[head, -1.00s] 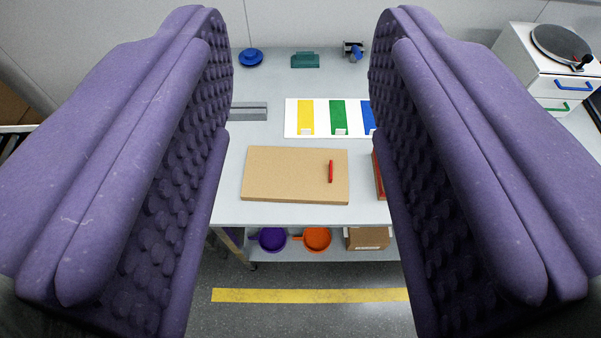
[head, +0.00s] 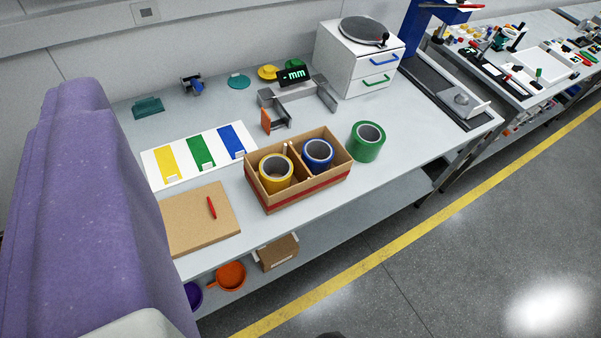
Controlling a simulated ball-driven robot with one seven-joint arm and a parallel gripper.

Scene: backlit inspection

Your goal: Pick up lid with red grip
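The lid (head: 190,226) is a flat tan board lying on the grey bench near its front edge. Its red grip (head: 211,208) is a short bar standing toward the right side of the lid. Part of the lid's left side is hidden behind my gripper or cut off by it.
A cardboard box (head: 333,183) with a red band holds yellow and blue rolls, right of the lid. A green roll (head: 368,141) stands beside it. A striped card (head: 155,181) lies behind the lid. A white drawer unit (head: 337,66) stands at the back.

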